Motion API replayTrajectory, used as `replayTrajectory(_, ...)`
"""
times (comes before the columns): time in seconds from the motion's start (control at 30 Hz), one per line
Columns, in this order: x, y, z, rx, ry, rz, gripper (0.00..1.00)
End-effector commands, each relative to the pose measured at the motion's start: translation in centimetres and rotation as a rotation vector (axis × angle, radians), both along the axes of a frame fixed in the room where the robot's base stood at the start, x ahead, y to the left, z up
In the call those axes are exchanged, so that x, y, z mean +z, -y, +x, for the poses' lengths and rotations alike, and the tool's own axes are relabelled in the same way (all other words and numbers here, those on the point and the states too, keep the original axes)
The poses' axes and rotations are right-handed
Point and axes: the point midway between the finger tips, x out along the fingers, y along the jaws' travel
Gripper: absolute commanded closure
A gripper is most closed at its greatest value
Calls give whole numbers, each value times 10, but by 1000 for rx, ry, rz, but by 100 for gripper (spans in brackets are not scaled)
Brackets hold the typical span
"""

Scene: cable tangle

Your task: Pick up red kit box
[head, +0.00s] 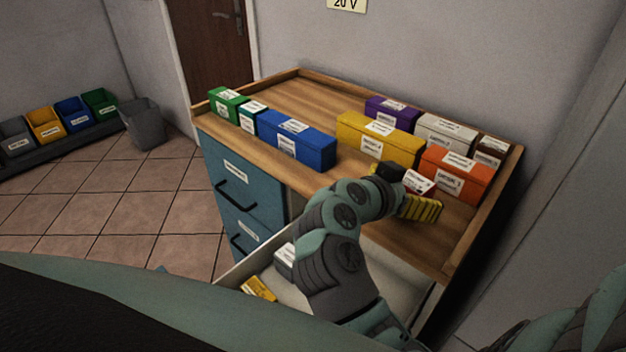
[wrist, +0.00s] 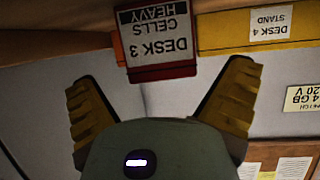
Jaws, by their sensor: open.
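The red kit box (head: 418,182) is small, with a white label on top. It lies on the wooden desktop, in front of the yellow and orange boxes, and my gripper partly hides it. In the wrist view the red box (wrist: 162,72) appears upside down, its label reading "DESK 3 CELLS HEAVY". My gripper (head: 408,190) is open, with one yellow finger on each side of the box. In the wrist view the gripper (wrist: 162,88) has visible gaps between both fingers and the box.
A yellow box (head: 380,138) and an orange box (head: 457,176) stand close behind. A blue box (head: 296,140) is to the left. Purple, grey and brown boxes line the back. A raised rim (head: 484,212) edges the right side. An open drawer (head: 305,278) lies below my arm.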

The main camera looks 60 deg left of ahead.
Motion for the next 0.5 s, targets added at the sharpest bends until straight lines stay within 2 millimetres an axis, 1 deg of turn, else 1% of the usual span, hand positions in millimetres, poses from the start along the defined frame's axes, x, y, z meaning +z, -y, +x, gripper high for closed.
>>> replayTrajectory(0.03,-1,0,8,-10,-1,-4,0)
replayTrajectory(0.2,-10,-3,27,-7,-1,-4,0)
replayTrajectory(0.3,-12,-4,32,-5,0,-2,0)
replayTrajectory(0.5,-13,-5,32,-2,0,-1,0)
